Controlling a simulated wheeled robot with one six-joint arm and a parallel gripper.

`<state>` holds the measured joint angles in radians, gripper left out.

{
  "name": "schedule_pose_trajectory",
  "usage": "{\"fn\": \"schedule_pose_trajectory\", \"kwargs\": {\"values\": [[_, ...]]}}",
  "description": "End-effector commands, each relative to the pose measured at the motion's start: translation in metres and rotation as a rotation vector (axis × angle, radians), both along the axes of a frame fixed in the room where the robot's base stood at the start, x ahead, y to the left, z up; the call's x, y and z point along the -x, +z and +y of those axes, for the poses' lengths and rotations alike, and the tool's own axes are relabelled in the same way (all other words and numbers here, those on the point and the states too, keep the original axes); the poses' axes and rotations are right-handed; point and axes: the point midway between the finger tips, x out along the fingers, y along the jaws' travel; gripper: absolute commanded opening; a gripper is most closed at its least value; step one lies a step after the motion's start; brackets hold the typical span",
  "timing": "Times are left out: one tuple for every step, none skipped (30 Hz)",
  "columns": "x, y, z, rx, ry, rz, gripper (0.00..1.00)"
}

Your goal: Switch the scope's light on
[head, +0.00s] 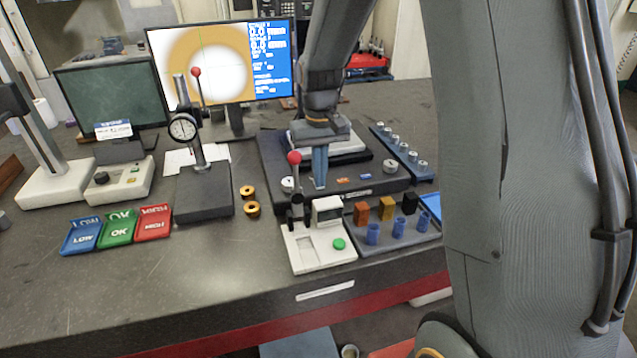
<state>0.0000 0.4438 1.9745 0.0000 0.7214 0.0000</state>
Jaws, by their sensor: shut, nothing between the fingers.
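The scope's dark base (285,206) stands right of centre on the bench, with a pale stage on top partly hidden behind my arm. Its front face carries a round white knob (390,166) at the right, another white knob (287,185) at the left, and small orange (343,180) and blue (365,177) marks or buttons. My gripper (319,185) points down with its blue fingers shut and empty, in front of or over the base front, just left of the orange mark. I cannot tell whether the fingertips touch it. The screen (205,62) behind shows a bright white disc in an orange ring.
A dial gauge stand (203,205) and LOW, OK and HIGH bins (118,230) are left. Bare bench lies front left.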

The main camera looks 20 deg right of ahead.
Motion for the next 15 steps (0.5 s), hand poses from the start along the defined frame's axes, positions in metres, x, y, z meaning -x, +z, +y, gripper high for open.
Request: {"fn": "schedule_pose_trajectory", "kwargs": {"values": [[0.001, -0.001, 0.000, 0.000, 0.000, 0.002, 0.00], [0.001, -0.001, 0.000, 0.000, 0.000, 0.002, 0.00], [0.001, 0.001, 0.000, 0.000, 0.000, 0.002, 0.00], [0.001, 0.002, 0.000, 0.000, 0.000, 0.002, 0.00], [0.001, 0.003, 0.000, 0.000, 0.000, 0.002, 0.00], [0.001, 0.006, 0.000, 0.000, 0.000, 0.002, 0.00], [0.001, 0.008, 0.000, 0.000, 0.000, 0.002, 0.00], [0.001, 0.010, 0.000, 0.000, 0.000, 0.002, 0.00], [0.001, 0.014, 0.000, 0.000, 0.000, 0.002, 0.00], [0.001, 0.016, 0.000, 0.000, 0.000, 0.002, 0.00], [0.001, 0.018, 0.000, 0.000, 0.000, 0.002, 0.00], [0.001, 0.021, 0.000, 0.000, 0.000, 0.002, 0.00], [0.001, 0.024, 0.000, 0.000, 0.000, 0.002, 0.00], [0.001, 0.026, 0.000, 0.000, 0.000, 0.001, 0.00], [0.001, 0.029, 0.000, 0.000, 0.000, 0.001, 0.00]]}}
